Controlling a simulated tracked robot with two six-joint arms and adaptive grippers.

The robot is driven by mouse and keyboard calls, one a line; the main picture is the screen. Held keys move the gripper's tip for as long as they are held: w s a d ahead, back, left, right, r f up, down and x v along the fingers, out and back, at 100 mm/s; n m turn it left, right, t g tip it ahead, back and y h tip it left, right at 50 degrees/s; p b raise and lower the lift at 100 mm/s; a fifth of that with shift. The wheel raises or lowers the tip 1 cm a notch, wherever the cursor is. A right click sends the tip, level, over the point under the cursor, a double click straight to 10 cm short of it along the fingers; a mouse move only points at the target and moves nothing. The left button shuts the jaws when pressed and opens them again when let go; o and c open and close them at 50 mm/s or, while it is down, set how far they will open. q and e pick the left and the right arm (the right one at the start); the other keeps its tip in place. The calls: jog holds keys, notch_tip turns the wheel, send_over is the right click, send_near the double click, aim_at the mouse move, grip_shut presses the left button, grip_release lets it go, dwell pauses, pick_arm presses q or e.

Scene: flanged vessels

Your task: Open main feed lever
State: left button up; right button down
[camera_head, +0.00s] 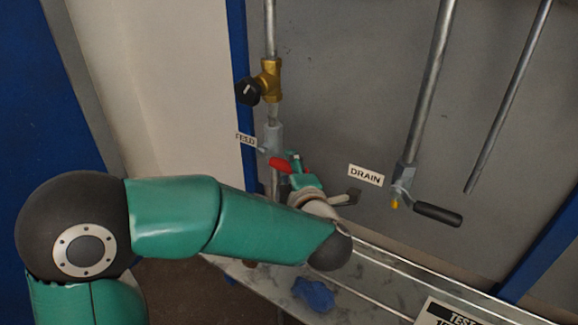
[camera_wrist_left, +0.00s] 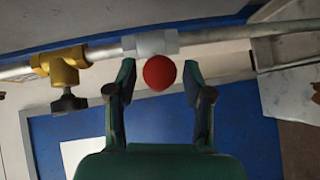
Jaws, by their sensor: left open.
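In the left wrist view the handle's red end (camera_wrist_left: 160,72) points toward the camera, in front of the grey valve body (camera_wrist_left: 155,43). My left gripper (camera_head: 297,168) is at the lever. In the left wrist view its fingers (camera_wrist_left: 160,78) are open on either side of the red end, with gaps visible on both sides. My right gripper is in neither view.
A brass valve (camera_head: 268,82) with a black knob (camera_head: 248,91) is higher on the same pipe. A drain lever with a black handle (camera_head: 437,214) is to the right, beside the DRAIN label (camera_head: 366,175). A blue cloth (camera_head: 314,294) lies on the ledge below.

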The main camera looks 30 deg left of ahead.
pick_arm(q)
jog(key=shift+w+a+f, duration=0.1)
jog(key=shift+w+a, duration=0.2)
jog(key=shift+w, duration=0.05)
grip_shut()
